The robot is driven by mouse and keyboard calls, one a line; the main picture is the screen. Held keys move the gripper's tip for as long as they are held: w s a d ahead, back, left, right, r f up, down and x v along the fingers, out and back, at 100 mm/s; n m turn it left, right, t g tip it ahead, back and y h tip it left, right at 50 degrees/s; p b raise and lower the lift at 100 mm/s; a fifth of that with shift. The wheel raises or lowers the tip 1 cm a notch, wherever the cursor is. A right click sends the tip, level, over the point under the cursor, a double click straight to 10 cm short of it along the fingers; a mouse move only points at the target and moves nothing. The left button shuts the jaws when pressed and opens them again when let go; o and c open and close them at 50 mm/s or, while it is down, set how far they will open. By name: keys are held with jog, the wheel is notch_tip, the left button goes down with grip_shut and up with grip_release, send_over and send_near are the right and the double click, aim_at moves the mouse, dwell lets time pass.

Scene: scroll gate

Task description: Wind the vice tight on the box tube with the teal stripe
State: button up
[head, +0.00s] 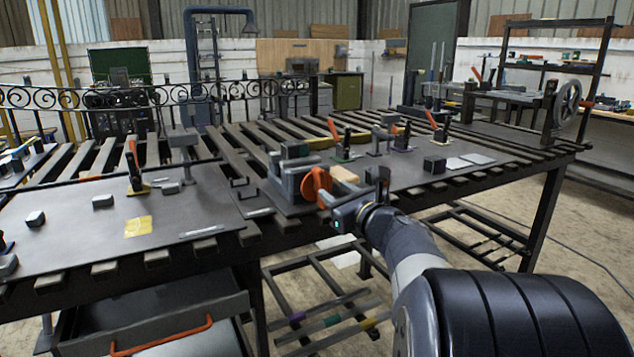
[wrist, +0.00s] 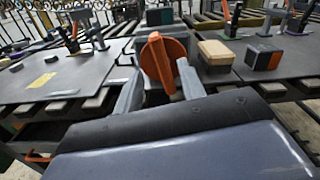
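The vice (head: 290,178) is a grey block on the bench's near edge, with a round orange handle (head: 316,184) at its front. In the wrist view the orange handle (wrist: 160,62) shows a raised grip bar across its face. My gripper (head: 335,205) is at the handle; in the wrist view its fingers (wrist: 160,90) are spread, one on each side of the handle's lower part. I cannot tell whether they touch it. Long bars lie on the rack under the bench; one has a teal-green band (head: 332,320). What is between the vice jaws is hidden.
A wooden block (head: 345,174) and a dark block (head: 434,165) sit right of the vice. Steel plates, clamps with orange handles (head: 134,160) and a yellow note (head: 138,226) lie on the slatted bench. A handwheel (head: 567,104) stands at the far right.

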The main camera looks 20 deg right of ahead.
aim_at(323, 183)
jog(key=w, duration=0.9)
jog(key=shift+w+a, duration=0.2)
jog(key=shift+w, duration=0.1)
grip_shut()
